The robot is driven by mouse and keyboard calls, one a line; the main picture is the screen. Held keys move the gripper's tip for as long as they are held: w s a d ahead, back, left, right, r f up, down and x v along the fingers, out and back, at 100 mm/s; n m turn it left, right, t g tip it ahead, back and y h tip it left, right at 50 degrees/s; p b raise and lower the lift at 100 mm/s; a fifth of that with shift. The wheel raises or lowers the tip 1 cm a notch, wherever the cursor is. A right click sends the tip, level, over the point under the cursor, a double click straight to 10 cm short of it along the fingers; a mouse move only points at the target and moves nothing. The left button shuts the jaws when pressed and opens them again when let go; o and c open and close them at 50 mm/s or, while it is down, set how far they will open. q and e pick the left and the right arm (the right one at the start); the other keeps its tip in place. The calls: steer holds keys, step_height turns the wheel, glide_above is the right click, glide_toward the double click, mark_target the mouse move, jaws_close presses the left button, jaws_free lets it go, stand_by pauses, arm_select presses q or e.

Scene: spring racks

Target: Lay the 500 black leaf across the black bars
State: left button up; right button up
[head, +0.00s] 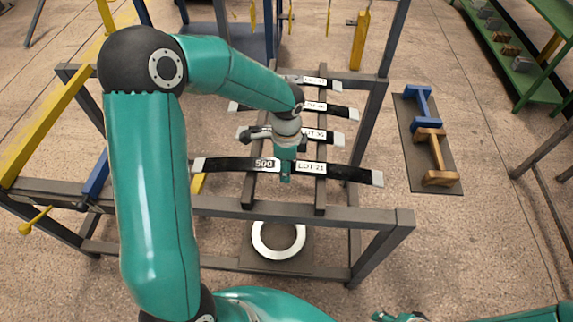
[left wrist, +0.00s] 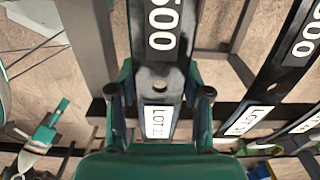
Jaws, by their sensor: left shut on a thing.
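The 500 black leaf (head: 340,173) is a long, slightly curved dark strip with pale ends, a white "500" and a LOT 21 label. My left gripper (head: 285,174) is shut on its middle. In the head view the leaf spans both black bars, the left bar (head: 248,189) and the right bar (head: 320,196); I cannot tell whether it touches them. In the left wrist view the leaf (left wrist: 163,55) runs between the fingers of my left gripper (left wrist: 160,88). At the bottom edge, part of my right gripper (head: 400,316) shows; its jaws are unclear.
Several other labelled leaves (head: 341,112) lie across the bars farther back. The grey rack frame (head: 350,214) surrounds them. A yellow beam (head: 50,115) runs at left. A dark mat (head: 412,150) with blue and brown stands lies right. A white ring (head: 258,246) sits below.

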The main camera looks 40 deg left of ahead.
arm_select(q)
steer(key=shift+f, duration=0.2)
steer(key=o, duration=1.4)
steer(key=shift+c, duration=0.2)
steer(key=shift+s+f, duration=0.1)
steer(key=shift+f, duration=0.05)
step_height(320, 180, up, 12)
